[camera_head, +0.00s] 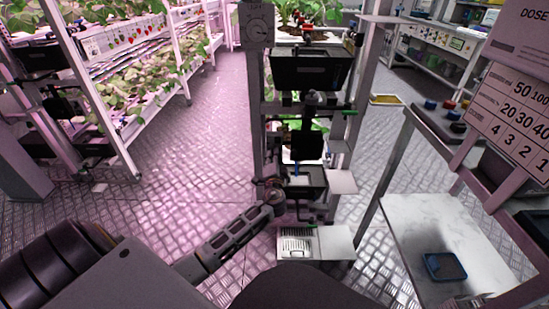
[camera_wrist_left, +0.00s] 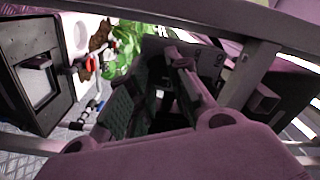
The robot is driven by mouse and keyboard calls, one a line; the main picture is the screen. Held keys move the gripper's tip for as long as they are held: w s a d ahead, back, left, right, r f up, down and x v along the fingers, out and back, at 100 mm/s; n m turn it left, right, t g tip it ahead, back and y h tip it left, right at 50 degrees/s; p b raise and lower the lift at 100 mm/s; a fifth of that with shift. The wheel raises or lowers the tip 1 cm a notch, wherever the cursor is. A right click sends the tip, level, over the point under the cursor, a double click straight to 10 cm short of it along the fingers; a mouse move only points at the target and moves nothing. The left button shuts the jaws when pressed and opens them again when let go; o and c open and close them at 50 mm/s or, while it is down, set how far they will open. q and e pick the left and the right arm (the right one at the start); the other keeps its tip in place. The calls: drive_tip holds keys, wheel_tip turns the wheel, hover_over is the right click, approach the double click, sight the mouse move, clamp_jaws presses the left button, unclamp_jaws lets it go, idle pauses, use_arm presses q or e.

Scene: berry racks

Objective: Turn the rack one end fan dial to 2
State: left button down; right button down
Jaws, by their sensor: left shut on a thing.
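My left gripper (camera_head: 268,206) reaches in from the lower left to the near post of the rack end. Its fingertips meet a small round brownish part there, which I take to be the fan dial (camera_head: 275,192). Higher on the same post is a grey box with a round dial (camera_head: 257,28). My right gripper is not in view.
A black tray (camera_head: 318,190) sits just right of the gripper; a grille (camera_head: 295,246) is below. A planter (camera_head: 310,68) hangs above. A marble-topped bench (camera_head: 440,225) stands on the right, plant racks (camera_head: 150,85) on the left. The floor between (camera_head: 220,110) is clear.

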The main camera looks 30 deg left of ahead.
use_arm(q)
drive_tip(key=c, duration=1.3)
unclamp_jaws()
drive_tip(key=shift+s+d, duration=0.1)
drive_tip(key=shift+d, duration=0.05)
drive_tip(key=v, duration=1.1)
drive_tip(key=shift+s+d, duration=0.2)
drive_tip(key=shift+s, duration=0.1)
drive_tip(key=shift+f, duration=0.15)
